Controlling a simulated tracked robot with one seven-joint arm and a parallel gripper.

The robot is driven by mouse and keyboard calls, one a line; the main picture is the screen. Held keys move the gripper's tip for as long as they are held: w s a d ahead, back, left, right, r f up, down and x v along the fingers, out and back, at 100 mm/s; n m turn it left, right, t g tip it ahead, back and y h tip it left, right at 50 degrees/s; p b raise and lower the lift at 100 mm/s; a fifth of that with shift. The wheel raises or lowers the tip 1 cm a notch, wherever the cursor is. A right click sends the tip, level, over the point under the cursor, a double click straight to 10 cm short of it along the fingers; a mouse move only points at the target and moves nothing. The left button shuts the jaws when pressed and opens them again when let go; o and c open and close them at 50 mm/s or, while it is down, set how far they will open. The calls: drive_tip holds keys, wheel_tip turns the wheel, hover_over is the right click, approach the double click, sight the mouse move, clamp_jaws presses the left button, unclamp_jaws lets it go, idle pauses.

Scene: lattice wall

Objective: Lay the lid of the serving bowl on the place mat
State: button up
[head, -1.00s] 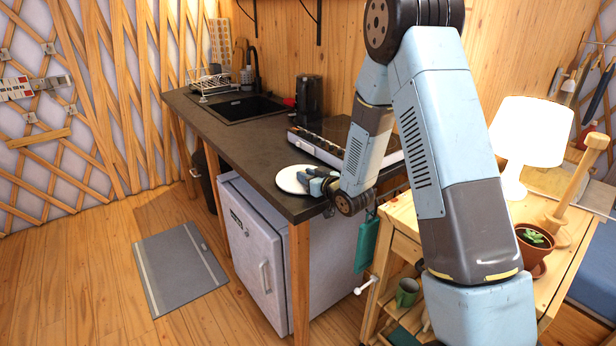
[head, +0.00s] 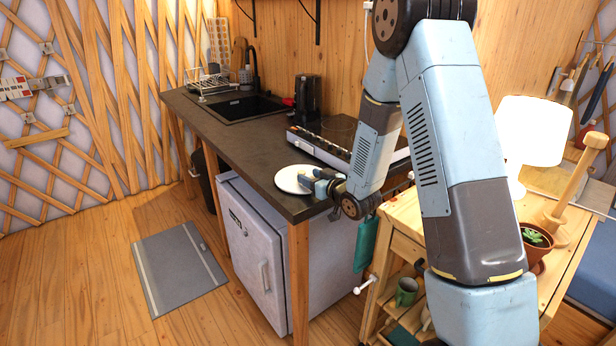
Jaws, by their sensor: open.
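A flat, round white disc (head: 288,179) lies on the dark counter near its front corner. I cannot tell whether it is the place mat or the lid. My gripper (head: 307,181) is open, low over the right part of the disc, and hides some of it. I cannot tell whether it touches the disc, and I see nothing clearly held between its fingers. I cannot make out a serving bowl in this view.
A wooden trolley at the right carries a white lamp (head: 532,132) and a potted plant (head: 535,243).

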drive_tip(key=v, duration=0.9)
drive_tip(key=s+d+r+m+g+h, duration=0.2)
drive_tip(key=s+d+r+m+h, duration=0.35)
drive_tip(key=d+r, duration=0.7)
drive_tip(key=s+r+g+h, duration=0.3)
drive_tip(key=s+r, duration=0.3)
drive_tip(key=s, duration=0.6)
drive_tip(key=shift+s+d+r+h, duration=0.15)
drive_tip(key=shift+d+r+h, duration=0.2)
drive_tip(key=shift+h, duration=0.2)
drive_tip(key=shift+o, duration=0.4)
drive_tip(key=s+r+m+g, duration=0.1)
drive_tip(key=s+r+g, duration=0.1)
drive_tip(key=s, duration=1)
drive_tip(key=shift+s+a+r+g+y, duration=0.25)
drive_tip(key=shift+s+r+g+y, duration=0.05)
drive_tip(key=shift+s+r+g, duration=0.1)
drive_tip(key=w+f+n+t+h, duration=0.15)
drive_tip(key=w+f, duration=0.25)
drive_tip(key=w, duration=0.7)
drive_tip(key=n+t+y, duration=0.5)
drive_tip(key=t+y, duration=0.1)
drive_tip(key=y, duration=0.5)
approach(304, 174)
drive_tip(key=x, duration=0.3)
drive_tip(key=shift+s+a+r+h, duration=0.15)
drive_tip(key=shift+a+h, duration=0.05)
drive_tip(key=shift+h, duration=0.05)
drive_tip(key=shift+x, duration=3.05)
drive_tip(key=shift+d, duration=0.15)
